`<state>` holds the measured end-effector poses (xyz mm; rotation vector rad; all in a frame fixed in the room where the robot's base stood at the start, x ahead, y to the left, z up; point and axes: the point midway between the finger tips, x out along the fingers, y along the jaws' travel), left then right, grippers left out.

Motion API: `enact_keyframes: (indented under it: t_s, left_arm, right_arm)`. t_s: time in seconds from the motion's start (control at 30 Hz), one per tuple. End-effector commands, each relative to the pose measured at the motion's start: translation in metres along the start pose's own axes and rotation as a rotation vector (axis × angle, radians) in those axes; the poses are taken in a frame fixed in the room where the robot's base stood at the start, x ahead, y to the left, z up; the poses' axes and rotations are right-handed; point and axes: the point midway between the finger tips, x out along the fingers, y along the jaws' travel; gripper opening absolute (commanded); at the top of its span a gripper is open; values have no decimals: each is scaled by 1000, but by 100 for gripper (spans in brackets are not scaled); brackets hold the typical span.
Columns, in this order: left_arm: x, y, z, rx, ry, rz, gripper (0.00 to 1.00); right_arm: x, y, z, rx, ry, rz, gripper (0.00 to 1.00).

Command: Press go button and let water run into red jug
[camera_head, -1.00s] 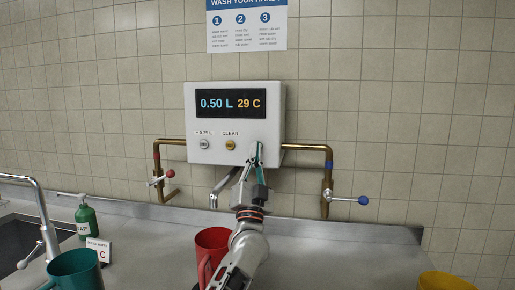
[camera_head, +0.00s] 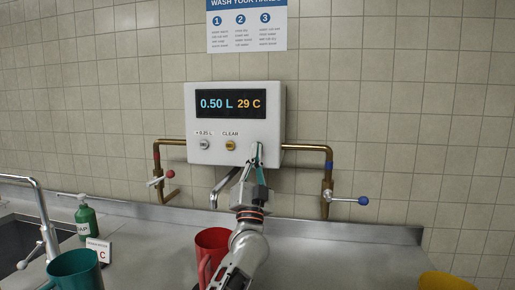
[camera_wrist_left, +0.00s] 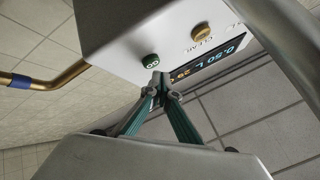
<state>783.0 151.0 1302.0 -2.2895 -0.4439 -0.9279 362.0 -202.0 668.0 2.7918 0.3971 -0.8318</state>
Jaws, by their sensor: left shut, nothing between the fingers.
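The white water dispenser (camera_head: 190,120) on the wall reads 0.50 L and 29 C. The green go button (camera_wrist_left: 150,61) shows on its front in the left wrist view; in the head view my gripper covers it. My left gripper (camera_head: 258,150) is shut and empty, its fingertips close to the button; in the left wrist view the tips (camera_wrist_left: 160,80) appear beside it, and I cannot tell whether they touch. The red jug (camera_head: 212,240) stands upright on the counter, below the chrome spout (camera_head: 222,186) in the picture, partly hidden by my left arm. No water stream is visible.
A silver +0.25 L button (camera_head: 204,144) and a brass CLEAR button (camera_head: 230,145) sit left of my fingertips. Teal (camera_head: 75,268) and yellow (camera_head: 445,282) jugs stand at the front.

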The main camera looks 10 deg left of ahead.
Motion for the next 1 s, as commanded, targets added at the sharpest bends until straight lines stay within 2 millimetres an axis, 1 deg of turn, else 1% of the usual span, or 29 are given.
enact_keyframes:
  t_s: [0.3,1.0]
  left_arm:
    - [6,4,4,0,0,0,0]
    - [8,6,6,0,0,0,0]
  right_arm:
    - [0,0,0,0,-1,0,35]
    - [0,0,-2,0,4,0,35]
